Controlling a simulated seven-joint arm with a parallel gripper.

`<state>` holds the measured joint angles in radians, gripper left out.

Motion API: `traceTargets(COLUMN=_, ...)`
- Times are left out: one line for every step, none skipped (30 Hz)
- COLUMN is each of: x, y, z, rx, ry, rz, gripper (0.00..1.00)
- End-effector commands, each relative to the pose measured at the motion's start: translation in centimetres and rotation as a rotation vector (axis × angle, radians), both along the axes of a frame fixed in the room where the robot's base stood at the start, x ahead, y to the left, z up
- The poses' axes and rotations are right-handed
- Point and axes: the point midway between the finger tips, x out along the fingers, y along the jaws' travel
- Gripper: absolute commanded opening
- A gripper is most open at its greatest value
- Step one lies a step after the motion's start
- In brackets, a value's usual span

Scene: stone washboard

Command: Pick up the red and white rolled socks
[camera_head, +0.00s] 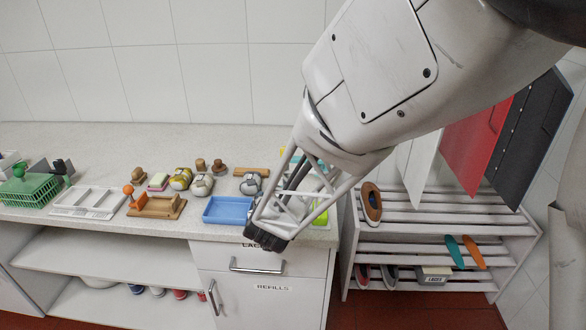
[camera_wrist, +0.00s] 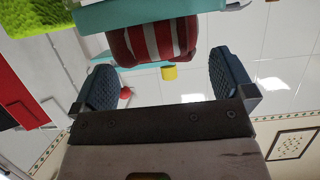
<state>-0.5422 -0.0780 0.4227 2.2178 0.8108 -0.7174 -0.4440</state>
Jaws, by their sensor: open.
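The rolled socks (camera_wrist: 155,42), red with white stripes, are at the top centre of the wrist view, against a teal tray or box (camera_wrist: 130,16). My gripper (camera_wrist: 168,78) is open, with one dark ribbed finger to each side of the picture. The socks lie beyond the fingertips, roughly in line with the gap, and nothing is held. In the head view my gripper (camera_head: 267,236) is low at the counter's front edge, right of the blue tray. The socks cannot be made out there; my wrist frame covers much of that area.
A slatted shoe rack (camera_head: 430,222) is at the right, below hanging red (camera_head: 474,145) and black panels. A bright green mat (camera_wrist: 27,20) shows in the wrist view.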

Motion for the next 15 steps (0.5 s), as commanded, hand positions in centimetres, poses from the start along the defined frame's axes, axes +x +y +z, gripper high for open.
traceTargets(x=0.0, y=0.0, z=0.0, rx=0.000, ry=0.000, rz=0.000, gripper=1.00)
traceTargets(x=0.0, y=0.0, z=0.0, rx=0.000, ry=0.000, rz=0.000, gripper=1.00)
traceTargets(x=0.0, y=0.0, z=0.0, rx=0.000, ry=0.000, rz=0.000, gripper=1.00)
traceTargets(x=0.0, y=0.0, z=0.0, rx=0.000, ry=0.000, rz=0.000, gripper=1.00)
traceTargets(x=0.0, y=0.0, z=0.0, rx=0.000, ry=0.000, rz=0.000, gripper=1.00)
traceTargets(x=0.0, y=0.0, z=0.0, rx=0.000, ry=0.000, rz=0.000, gripper=1.00)
traceTargets(x=0.1, y=0.0, z=0.0, rx=0.000, ry=0.000, rz=0.000, gripper=1.00)
traceTargets(x=0.1, y=0.0, z=0.0, rx=0.000, ry=0.000, rz=0.000, gripper=1.00)
traceTargets(x=0.2, y=0.0, z=-0.1, rx=0.000, ry=0.000, rz=-0.001, gripper=1.00)
traceTargets(x=0.3, y=0.0, z=-0.2, rx=0.000, ry=0.000, rz=-0.001, gripper=1.00)
traceTargets(x=0.5, y=0.0, z=-0.2, rx=0.001, ry=0.001, rz=-0.001, gripper=1.00)
traceTargets(x=0.7, y=-0.1, z=-0.3, rx=0.001, ry=0.001, rz=-0.001, gripper=1.00)
traceTargets(x=0.9, y=-0.1, z=-0.4, rx=0.001, ry=0.001, rz=-0.001, gripper=1.00)
traceTargets(x=1.1, y=-0.1, z=-0.5, rx=0.001, ry=0.001, rz=-0.001, gripper=1.00)
traceTargets(x=1.4, y=-0.1, z=-0.7, rx=0.000, ry=0.001, rz=-0.001, gripper=1.00)
